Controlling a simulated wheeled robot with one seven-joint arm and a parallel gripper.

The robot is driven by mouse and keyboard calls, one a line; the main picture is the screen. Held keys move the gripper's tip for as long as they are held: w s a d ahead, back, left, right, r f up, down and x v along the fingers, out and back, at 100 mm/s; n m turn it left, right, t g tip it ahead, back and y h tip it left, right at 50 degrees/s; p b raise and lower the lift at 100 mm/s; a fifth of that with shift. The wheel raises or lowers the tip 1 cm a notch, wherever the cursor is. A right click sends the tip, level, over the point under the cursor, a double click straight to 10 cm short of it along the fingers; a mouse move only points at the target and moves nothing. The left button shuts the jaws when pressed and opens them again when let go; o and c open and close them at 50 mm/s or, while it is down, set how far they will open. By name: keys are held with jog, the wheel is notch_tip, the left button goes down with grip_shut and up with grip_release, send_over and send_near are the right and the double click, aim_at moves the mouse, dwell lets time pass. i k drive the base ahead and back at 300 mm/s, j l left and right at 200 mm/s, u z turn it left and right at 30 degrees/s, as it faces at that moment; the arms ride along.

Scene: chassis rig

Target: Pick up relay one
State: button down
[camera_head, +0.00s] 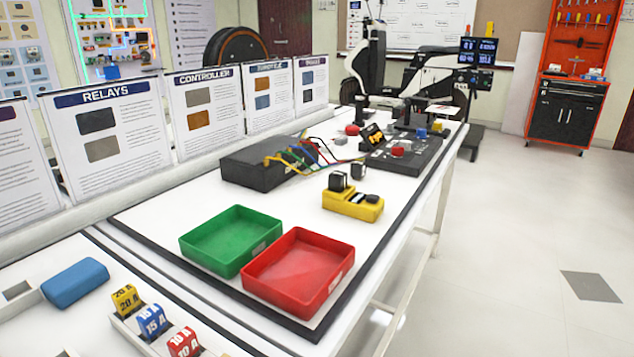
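Small dark blocks that look like relays stand at a yellow holder (352,205) on the white table. One dark block (338,181) stands at its back left and another (358,172) just behind it. A smaller, lower dark piece (372,199) is at the holder's right end. No label reading relay one can be made out, so I cannot tell which block it is. My gripper is not in this view.
An empty green tray (188,246) and an empty red tray (262,291) sit in front of the holder. A black box (248,172) with coloured wires lies behind. Fuses, including a blue 15 A one (151,320), stand at the lower left. Open floor lies right.

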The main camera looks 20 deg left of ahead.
aim_at(338, 180)
jog(key=u, duration=0.95)
